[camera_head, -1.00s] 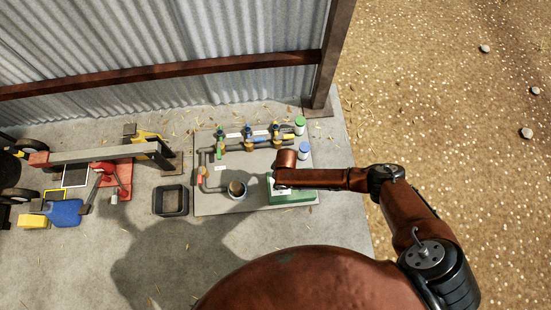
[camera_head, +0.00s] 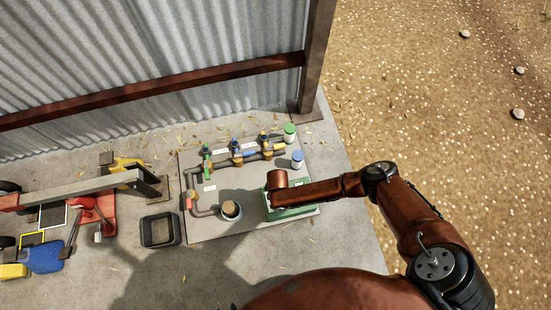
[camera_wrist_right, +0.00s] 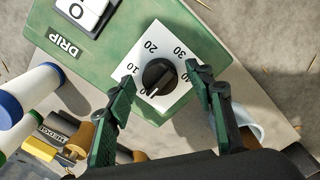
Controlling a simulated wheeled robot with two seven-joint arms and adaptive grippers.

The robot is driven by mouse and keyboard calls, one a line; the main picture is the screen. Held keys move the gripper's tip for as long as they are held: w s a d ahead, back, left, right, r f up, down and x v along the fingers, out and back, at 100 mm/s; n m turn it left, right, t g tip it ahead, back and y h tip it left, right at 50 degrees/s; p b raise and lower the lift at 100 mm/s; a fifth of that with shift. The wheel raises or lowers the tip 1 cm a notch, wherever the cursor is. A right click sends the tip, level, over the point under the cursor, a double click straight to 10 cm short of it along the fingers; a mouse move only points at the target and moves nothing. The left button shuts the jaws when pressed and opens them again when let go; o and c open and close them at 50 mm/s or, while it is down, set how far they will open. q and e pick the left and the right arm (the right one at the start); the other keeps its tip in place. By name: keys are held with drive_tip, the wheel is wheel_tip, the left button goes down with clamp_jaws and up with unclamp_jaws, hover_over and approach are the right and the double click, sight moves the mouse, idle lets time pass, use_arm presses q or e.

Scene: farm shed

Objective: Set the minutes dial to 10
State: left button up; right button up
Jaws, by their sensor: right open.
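The green DRIP box (camera_head: 290,213) stands at the right end of the grey board in the head view, partly covered by my right arm. The right wrist view shows the box top (camera_wrist_right: 105,45) with a white numbered plate (camera_wrist_right: 163,42) and a round black minutes dial (camera_wrist_right: 158,76). The dial's white mark points down and slightly left, near the 0 and away from the 10. My right gripper (camera_wrist_right: 159,75) is open, with one green finger on each side of the dial; contact cannot be told. The left gripper is out of view.
A blue-lidded jar (camera_head: 297,159) and a green-lidded jar (camera_head: 290,133) stand behind the box. Pipes with coloured valves (camera_head: 236,150) and a round pot (camera_head: 231,210) are on the board (camera_head: 210,230). A black bin (camera_head: 160,230) stands left of it.

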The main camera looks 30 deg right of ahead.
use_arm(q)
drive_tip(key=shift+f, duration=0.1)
use_arm(e)
drive_tip(key=shift+f, duration=0.1)
drive_tip(key=shift+c, duration=0.6)
drive_tip(key=c, duration=1)
drive_tip(key=shift+c, duration=0.2)
